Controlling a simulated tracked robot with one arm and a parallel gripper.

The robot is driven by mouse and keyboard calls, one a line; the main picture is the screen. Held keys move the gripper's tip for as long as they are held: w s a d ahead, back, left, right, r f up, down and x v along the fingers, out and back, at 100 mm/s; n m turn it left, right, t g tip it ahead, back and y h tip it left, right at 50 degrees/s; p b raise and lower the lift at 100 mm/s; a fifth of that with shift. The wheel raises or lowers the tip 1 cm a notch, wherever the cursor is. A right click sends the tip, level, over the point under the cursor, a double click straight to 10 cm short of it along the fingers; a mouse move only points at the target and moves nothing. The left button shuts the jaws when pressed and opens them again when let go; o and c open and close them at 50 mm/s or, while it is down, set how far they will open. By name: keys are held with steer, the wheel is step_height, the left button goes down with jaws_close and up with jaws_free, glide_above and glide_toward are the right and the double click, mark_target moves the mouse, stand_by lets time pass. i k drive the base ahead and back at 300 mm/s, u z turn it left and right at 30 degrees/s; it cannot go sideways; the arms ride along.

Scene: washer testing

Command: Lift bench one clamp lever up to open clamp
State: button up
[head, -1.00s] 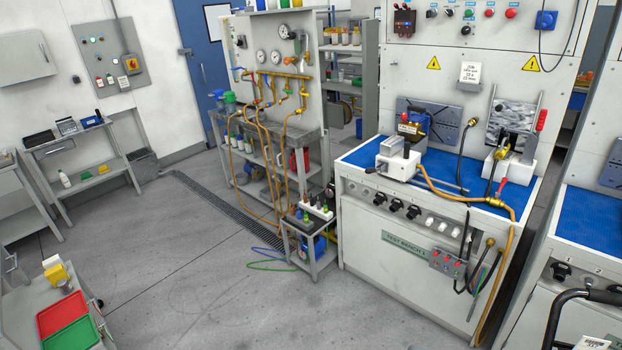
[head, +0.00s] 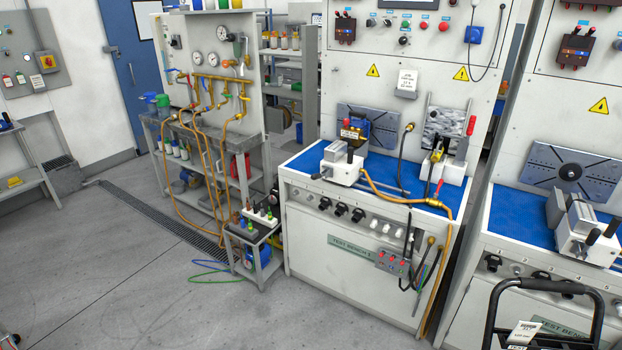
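Test bench 1 (head: 352,252) stands right of centre, with a blue top (head: 390,178). On it sits a white and grey clamp block (head: 341,160) holding a blue and brass part (head: 355,131) with a black top. Farther right on the same bench is a white clamp fixture (head: 447,168) with a black and yellow part and a red lever (head: 471,125). A small red handle (head: 438,188) is at the hose near the bench's front right. Which lever belongs to the clamp, and its exact position, is too small to tell. My gripper is not in view.
A second bench with a blue top (head: 508,213) stands at the right, with a black-handled cart (head: 545,290) before it. A hose rack (head: 215,85) and a small bottle stand (head: 255,245) are left of bench 1.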

mark_target(315, 176)
steer(key=i, duration=0.9)
steer(key=z, duration=0.05)
